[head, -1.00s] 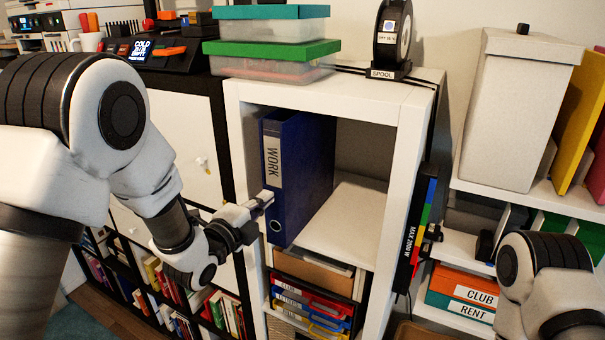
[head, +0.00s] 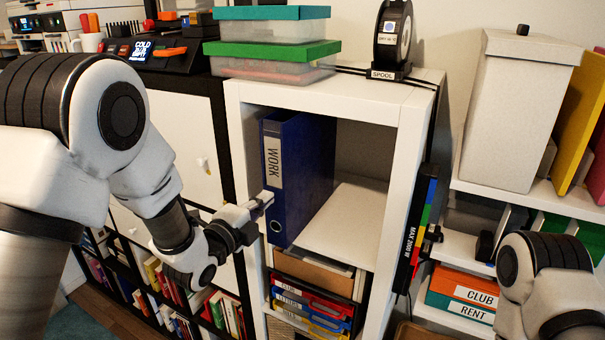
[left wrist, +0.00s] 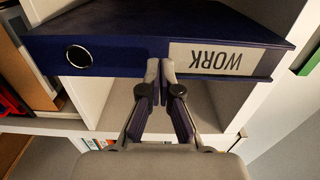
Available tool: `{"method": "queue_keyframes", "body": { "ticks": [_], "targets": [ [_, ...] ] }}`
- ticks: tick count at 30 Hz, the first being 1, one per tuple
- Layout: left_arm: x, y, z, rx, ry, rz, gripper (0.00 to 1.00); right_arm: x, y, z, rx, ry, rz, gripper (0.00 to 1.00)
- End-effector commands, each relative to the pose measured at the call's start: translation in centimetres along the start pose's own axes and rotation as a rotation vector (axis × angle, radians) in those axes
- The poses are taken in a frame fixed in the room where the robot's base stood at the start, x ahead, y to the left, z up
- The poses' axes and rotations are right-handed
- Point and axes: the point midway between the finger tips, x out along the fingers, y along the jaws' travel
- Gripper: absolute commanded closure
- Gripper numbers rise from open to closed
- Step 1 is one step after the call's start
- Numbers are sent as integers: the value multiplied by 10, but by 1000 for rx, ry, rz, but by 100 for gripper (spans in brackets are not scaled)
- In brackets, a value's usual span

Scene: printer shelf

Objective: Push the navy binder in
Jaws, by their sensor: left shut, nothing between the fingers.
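The navy binder (head: 308,175) stands upright in the upper compartment of the white shelf unit (head: 395,200), at its left side. Its spine, with a white WORK label and a finger ring below, faces out near the compartment's front edge. My left gripper (head: 268,198) is shut and empty, its tips at the binder's spine just below the label. In the left wrist view the binder (left wrist: 120,45) appears turned, and the left gripper's fingertips (left wrist: 160,68) are at the spine between ring and label; whether they press on it I cannot tell. My right gripper is out of view; only my right arm shows.
The compartment right of the binder is empty. Clear storage boxes (head: 270,55) with teal and green lids and a spool (head: 392,35) stand on top. Coloured trays (head: 312,308) sit below. A black power strip (head: 415,230) hangs on the unit's right side.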

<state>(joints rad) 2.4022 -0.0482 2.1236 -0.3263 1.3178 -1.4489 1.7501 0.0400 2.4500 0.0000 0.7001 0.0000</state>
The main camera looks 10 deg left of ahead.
Motion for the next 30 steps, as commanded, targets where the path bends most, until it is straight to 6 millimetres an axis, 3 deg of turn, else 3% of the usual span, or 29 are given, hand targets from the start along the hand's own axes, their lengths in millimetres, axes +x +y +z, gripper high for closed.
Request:
{"method": "queue_keyframes", "body": {
  "ticks": [30],
  "targets": [
    [34,1,0,0,0,0,100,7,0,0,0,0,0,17]
  ]
}}
